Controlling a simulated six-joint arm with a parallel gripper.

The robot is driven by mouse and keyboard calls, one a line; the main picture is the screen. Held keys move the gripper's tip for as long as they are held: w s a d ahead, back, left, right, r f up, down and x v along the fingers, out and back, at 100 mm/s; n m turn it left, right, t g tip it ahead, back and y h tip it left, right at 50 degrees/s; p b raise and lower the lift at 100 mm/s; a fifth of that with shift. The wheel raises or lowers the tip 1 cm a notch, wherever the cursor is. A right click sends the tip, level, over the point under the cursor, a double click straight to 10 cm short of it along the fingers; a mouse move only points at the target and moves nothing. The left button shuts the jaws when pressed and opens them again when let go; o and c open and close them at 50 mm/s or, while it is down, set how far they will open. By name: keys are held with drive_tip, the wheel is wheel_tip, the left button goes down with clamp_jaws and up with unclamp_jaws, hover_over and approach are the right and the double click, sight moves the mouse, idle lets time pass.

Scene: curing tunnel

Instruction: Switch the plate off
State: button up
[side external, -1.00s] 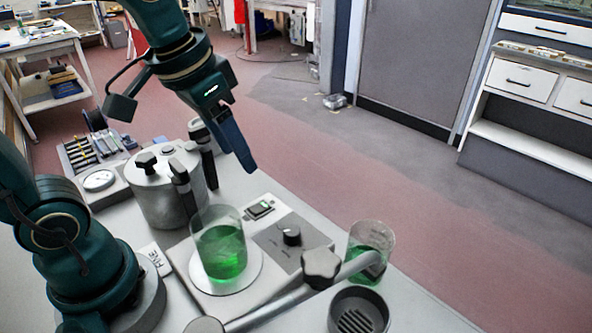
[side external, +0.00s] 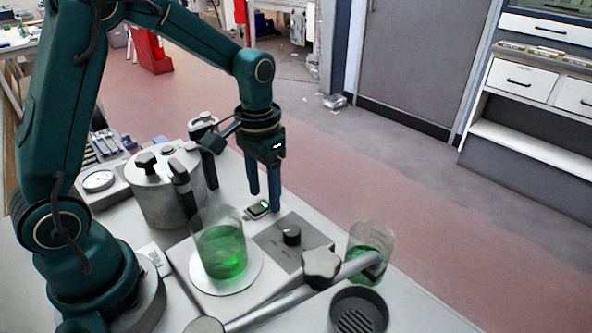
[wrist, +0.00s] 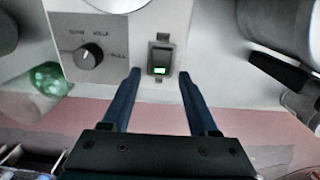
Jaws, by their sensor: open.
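The plate (side external: 182,256) is a light grey unit with a round white top and a dark knob (side external: 291,235). A beaker of green liquid (side external: 222,252) stands on its round top. Its rocker switch (wrist: 160,60) is black with a lit green part at one end, in a small frame. The switch also shows in the side view (side external: 257,210). My gripper (side external: 263,200) points down over the switch end of the plate. In the wrist view my gripper (wrist: 160,78) is open and empty, with the switch between and just beyond its fingertips. Its height above the switch is unclear.
A lidded metal pot (side external: 160,190) with black handles stands left of the plate. A second green beaker (side external: 370,250), a clamp rod with a star knob (side external: 321,263) and a dark slotted cup (side external: 358,312) are at the right. Bare bench lies behind the switch.

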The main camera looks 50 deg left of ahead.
drive_tip(key=shift+f, duration=0.4)
clamp_jaws()
drive_tip(key=shift+s+r+t, duration=0.1)
drive_tip(key=shift+s+t, duration=0.1)
drive_tip(key=shift+t, duration=0.55)
drive_tip(key=shift+s+r+t, duration=0.1)
drive_tip(key=shift+s+t, duration=0.1)
drive_tip(key=shift+t, duration=0.55)
